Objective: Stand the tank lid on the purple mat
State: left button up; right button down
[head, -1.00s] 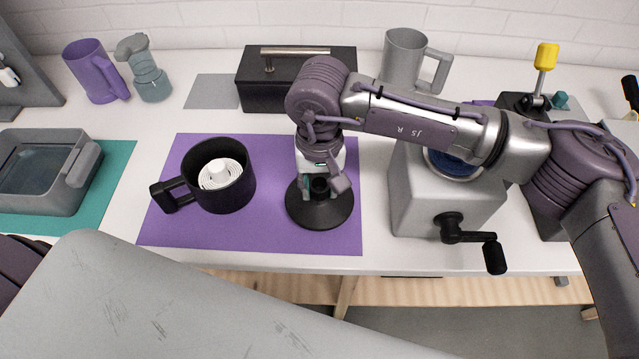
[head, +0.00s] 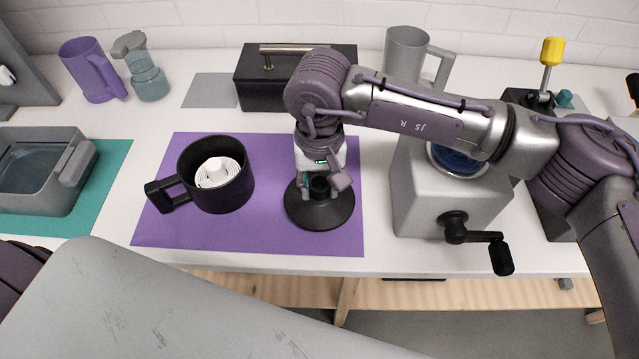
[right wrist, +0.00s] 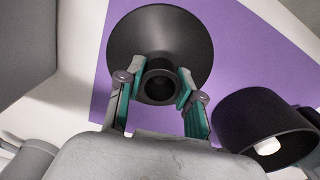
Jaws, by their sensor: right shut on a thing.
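The tank lid (head: 340,212), a black flared disc with a round hollow neck, is over the right part of the purple mat (head: 270,225). It looks level, with its wide side down; I cannot tell whether it touches the mat. My right gripper (head: 319,186) points down from above and is shut on the neck. In the right wrist view the gripper's teal-padded fingers (right wrist: 159,88) are on either side of the neck of the lid (right wrist: 190,45), over the mat (right wrist: 245,60). My left gripper is not in view.
A black mug-like tank (head: 232,190) with a white reel inside stands on the mat, left of the lid. A grey box with a crank (head: 420,195) stands close right of the mat. A dark toolbox (head: 262,92) is behind. A grey tray (head: 50,200) sits far left.

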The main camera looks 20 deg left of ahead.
jog(key=shift+f+b, duration=0.6)
jog(key=shift+b, duration=0.1)
dwell(0.9)
jog(key=c, duration=0.7)
grip_release()
jog(key=shift+r, duration=0.15)
jog(key=shift+r+p, duration=1.3)
jog(key=shift+r, duration=2.6)
jog(key=shift+r, duration=0.15)
notch_tip(320, 180, up, 12)
jog(key=shift+f, duration=0.15)
